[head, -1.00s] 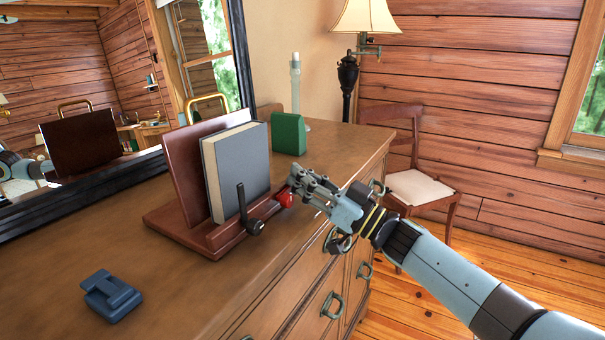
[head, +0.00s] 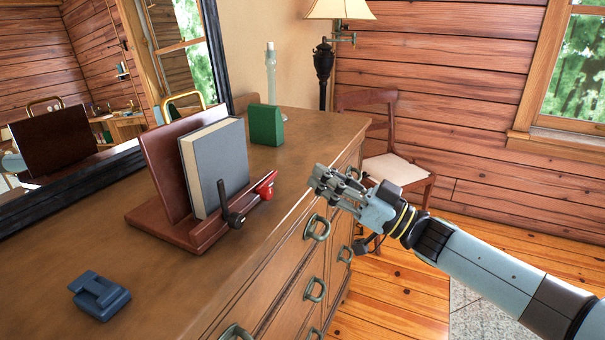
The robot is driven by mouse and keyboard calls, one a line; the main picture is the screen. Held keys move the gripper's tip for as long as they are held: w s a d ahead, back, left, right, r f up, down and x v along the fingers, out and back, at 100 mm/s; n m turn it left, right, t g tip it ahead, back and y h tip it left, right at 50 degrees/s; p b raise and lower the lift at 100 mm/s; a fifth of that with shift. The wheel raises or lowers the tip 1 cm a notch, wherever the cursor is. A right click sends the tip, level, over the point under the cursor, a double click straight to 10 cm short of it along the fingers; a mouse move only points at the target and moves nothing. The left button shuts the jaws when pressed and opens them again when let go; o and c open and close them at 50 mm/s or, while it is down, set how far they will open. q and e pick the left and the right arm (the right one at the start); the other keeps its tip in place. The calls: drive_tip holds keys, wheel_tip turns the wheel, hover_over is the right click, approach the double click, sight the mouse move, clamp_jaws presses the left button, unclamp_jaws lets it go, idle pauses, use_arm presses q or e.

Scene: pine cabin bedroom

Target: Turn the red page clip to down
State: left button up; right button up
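The red page clip (head: 265,187) is on the front ledge of a dark red-brown wooden book stand (head: 188,234), at its right end. Its short lever slants up and to the right in the picture. A black clip (head: 229,207) sits left of it, its lever standing up in front of a grey book (head: 219,165). My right gripper (head: 322,182) is in the air to the right of the red clip, clearly apart from it, with nothing seen in it. Its fingers overlap in this view, so their opening is unclear. My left gripper is not directly in view.
A blue object (head: 99,295) lies on the dresser top (head: 205,300) at front left. A green block (head: 266,125) and a pale candle-like object (head: 271,80) stand behind the stand. A mirror (head: 60,135) backs the dresser. A chair (head: 394,168) stands beyond it.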

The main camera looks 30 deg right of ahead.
sight(271, 195)
drive_tip(key=shift+o, duration=1.1)
drive_tip(key=shift+w+a+r+m, duration=0.1)
drive_tip(key=shift+w+m, duration=0.15)
drive_tip(key=shift+m, duration=0.15)
drive_tip(key=o, duration=0.5)
drive_tip(key=shift+s+a+f+g+h+b, duration=0.35)
drive_tip(key=shift+s+g+h, duration=0.1)
drive_tip(key=shift+s+g, duration=0.15)
drive_tip(key=shift+s+a+f+g+h+b, duration=0.25)
drive_tip(key=shift+s+f+g+h, duration=0.15)
drive_tip(key=shift+s+g, duration=0.2)
drive_tip(key=shift+c, duration=0.2)
drive_tip(key=s, duration=0.1)
drive_tip(key=s+f, duration=0.1)
drive_tip(key=s+g, duration=0.1)
drive_tip(key=shift+s+a+f+h, duration=0.15)
drive_tip(key=shift+a+f+h, duration=0.1)
drive_tip(key=shift+f, duration=0.1)
drive_tip(key=x, duration=1)
drive_tip(key=shift+w+a+f, duration=0.15)
drive_tip(key=shift+w+f, duration=0.05)
drive_tip(key=shift+w, duration=0.05)
clamp_jaws()
